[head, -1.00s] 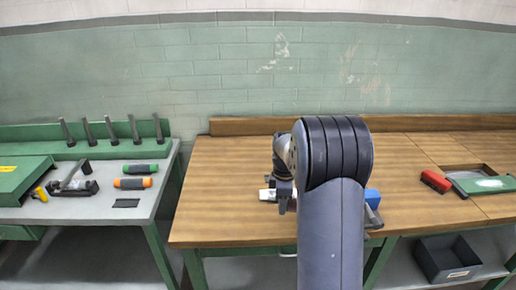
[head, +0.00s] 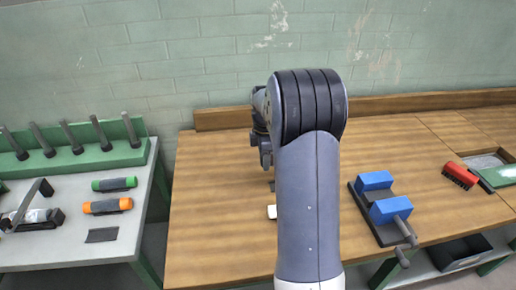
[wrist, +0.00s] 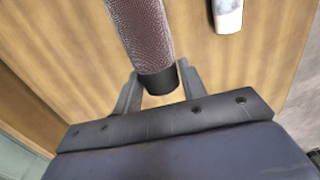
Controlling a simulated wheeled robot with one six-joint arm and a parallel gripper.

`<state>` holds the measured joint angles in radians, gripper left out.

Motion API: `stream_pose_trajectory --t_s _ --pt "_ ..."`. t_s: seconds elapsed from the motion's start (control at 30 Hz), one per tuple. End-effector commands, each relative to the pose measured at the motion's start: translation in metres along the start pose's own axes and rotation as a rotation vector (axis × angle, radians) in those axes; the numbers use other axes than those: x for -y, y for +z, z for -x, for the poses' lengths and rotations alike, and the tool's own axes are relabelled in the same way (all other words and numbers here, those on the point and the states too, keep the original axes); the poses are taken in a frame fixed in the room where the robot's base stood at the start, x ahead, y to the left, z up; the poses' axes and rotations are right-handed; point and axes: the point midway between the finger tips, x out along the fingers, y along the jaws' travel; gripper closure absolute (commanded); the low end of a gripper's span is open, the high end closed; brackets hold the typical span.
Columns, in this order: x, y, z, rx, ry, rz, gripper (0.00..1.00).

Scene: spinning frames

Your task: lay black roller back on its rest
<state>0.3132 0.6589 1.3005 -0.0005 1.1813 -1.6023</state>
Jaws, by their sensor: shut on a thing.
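My gripper (wrist: 160,88) is shut on a cylinder (wrist: 143,32) with a mottled reddish-brown, textured sleeve and a black end. Its far part runs out of the top of the wrist view. It looks like a roller, but its sleeve does not look plain black here. In the head view my gripper (head: 265,152) is over the wooden bench, and my arm hides most of what it holds. On the grey bench at left lie a green roller (head: 114,184) and an orange roller (head: 107,206). A bare dark flat pad (head: 102,235) lies in front of them.
A blue-jawed vise (head: 375,210) stands right of my arm on the wooden bench (head: 215,225). A red brush (head: 460,175) lies farther right. Upright dark pegs (head: 101,130) line the grey bench's back. A gap separates the benches. A pale object (wrist: 228,15) lies on the wood.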

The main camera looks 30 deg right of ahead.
Motion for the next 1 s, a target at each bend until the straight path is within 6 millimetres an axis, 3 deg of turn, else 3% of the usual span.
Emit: stream_pose_trajectory --t_s 0.27,1.0 --pt "0.000 0.000 -0.011 0.000 0.000 0.000 0.87" --pt "0.000 0.000 -0.069 0.000 -0.001 0.000 0.87"
